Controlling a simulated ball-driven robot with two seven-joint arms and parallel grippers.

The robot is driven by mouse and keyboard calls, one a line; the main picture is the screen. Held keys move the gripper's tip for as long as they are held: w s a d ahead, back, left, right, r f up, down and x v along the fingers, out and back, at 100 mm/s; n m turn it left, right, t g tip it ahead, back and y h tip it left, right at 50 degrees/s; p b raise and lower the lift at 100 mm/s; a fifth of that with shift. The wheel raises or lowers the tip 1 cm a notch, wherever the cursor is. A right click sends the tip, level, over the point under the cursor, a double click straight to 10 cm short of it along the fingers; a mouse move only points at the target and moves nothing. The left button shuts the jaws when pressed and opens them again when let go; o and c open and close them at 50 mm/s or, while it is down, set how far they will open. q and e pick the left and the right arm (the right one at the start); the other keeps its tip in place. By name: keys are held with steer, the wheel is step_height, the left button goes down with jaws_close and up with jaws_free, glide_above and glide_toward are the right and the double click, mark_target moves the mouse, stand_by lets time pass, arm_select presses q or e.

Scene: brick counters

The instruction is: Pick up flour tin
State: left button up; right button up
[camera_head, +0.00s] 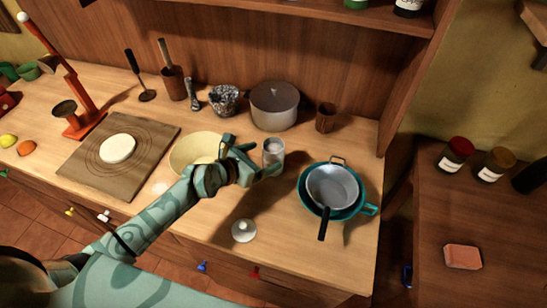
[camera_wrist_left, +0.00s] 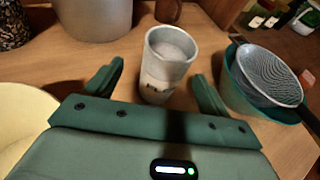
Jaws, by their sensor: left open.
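The flour tin (camera_head: 273,152) is a small pale metal cylinder standing upright on the wooden counter, open at the top with white content inside. In the left wrist view the tin (camera_wrist_left: 166,68) stands ahead, between the spread fingers and a little beyond them, with a dark label low on its side. My left gripper (camera_head: 250,160) is open and empty, its fingers pointing at the tin from the left. It also shows in the left wrist view (camera_wrist_left: 158,85). A round lid with a knob (camera_head: 243,230) lies on the counter nearer the front. My right gripper is not seen.
A cream bowl (camera_head: 190,148) sits close to the left of my gripper. A teal pan with a grey sieve (camera_head: 332,188) stands to the right. A grey pot (camera_head: 274,106) and a brown cup (camera_head: 326,117) stand behind. The counter around the lid is clear.

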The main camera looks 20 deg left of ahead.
arm_select(q)
steer(key=shift+w+d+f, duration=0.35)
steer(key=shift+d+f, duration=0.1)
steer(key=b+x, duration=0.1)
steer(key=x, duration=0.1)
steer(key=f+b+x, duration=0.1)
steer(key=x, duration=0.1)
steer(key=shift+s+a+r, duration=0.1)
steer(key=shift+s, duration=0.1)
steer(key=shift+w, duration=0.2)
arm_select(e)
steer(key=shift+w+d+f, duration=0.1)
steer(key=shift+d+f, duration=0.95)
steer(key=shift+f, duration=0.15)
arm_select(q)
steer(key=shift+r, duration=0.1)
steer(key=c, duration=1.3)
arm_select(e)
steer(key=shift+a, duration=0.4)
